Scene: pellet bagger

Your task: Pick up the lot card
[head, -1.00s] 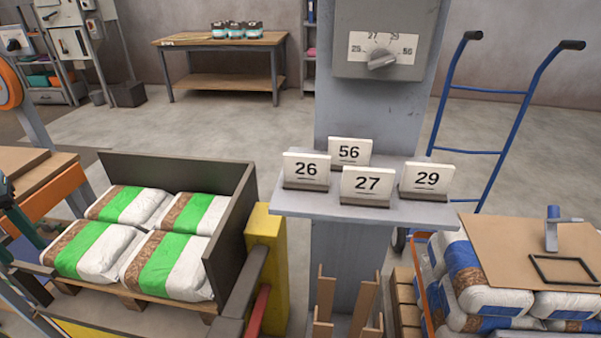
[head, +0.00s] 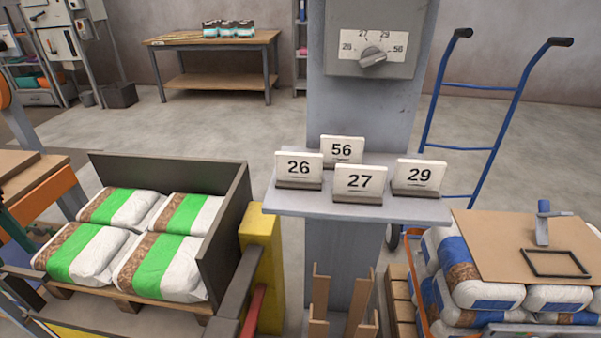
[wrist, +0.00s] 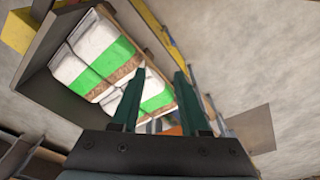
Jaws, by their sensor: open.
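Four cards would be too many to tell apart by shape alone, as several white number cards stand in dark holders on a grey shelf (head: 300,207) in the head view. They are card 26 (head: 299,165) at left, card 56 (head: 342,149) behind, card 27 (head: 360,179) in front and card 29 (head: 419,174) at right. A selector dial (head: 373,57) above carries the same numbers; its knob is tilted, and I cannot tell its exact setting. My gripper (wrist: 160,73) shows in the wrist view with two dark green fingers apart and nothing between them. No card shows there.
A dark-walled bin (head: 225,220) holds green-striped bags left of the shelf. A yellow post (head: 262,255) stands beside it. Blue-marked bags (head: 480,290) under a cardboard sheet (head: 500,235) are at right. A blue hand truck (head: 475,150) stands behind. Open floor lies beyond.

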